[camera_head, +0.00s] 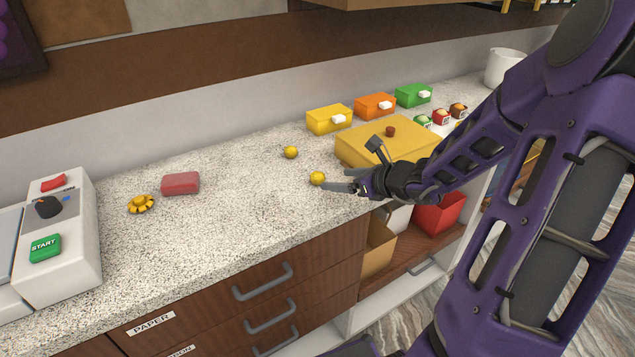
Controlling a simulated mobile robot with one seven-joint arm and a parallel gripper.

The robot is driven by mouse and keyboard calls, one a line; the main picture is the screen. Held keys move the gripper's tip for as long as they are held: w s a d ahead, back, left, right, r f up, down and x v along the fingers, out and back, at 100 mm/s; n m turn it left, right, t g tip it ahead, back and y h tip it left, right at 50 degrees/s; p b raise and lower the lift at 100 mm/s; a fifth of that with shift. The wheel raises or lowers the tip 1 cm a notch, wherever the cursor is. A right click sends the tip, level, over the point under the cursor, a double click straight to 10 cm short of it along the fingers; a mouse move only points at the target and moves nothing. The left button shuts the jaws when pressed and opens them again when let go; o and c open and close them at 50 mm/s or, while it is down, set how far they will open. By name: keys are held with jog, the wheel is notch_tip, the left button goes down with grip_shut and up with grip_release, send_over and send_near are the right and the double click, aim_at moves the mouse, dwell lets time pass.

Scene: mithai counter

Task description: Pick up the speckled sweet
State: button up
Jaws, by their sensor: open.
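Two small round yellow sweets lie on the speckled stone counter (236,215). The nearer sweet (317,178) is just left of my gripper (336,180), close to its fingertips. The farther sweet (291,152) lies behind it and a little to the left, clear of the gripper. Speckles are too small to make out, so I cannot tell which sweet is the speckled one. My gripper is open, low over the counter near its front edge, with its fingers pointing left. I see nothing held in it, and whether a finger touches the nearer sweet is unclear.
A large yellow box (362,150) with a brown knob stands behind my gripper. Yellow (322,120), orange (370,106) and green (410,95) boxes line the back. A pink block (180,183), a yellow flower-shaped piece (141,204) and a machine (70,255) are left. The counter's middle is clear.

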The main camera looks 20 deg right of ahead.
aim_at(323, 179)
jog(key=b+x, duration=0.1)
jog(key=x, duration=0.4)
jog(key=shift+w+a+f+b, duration=0.1)
jog(key=shift+w+a+b, duration=0.1)
jog(key=shift+a+b, duration=0.25)
grip_shut()
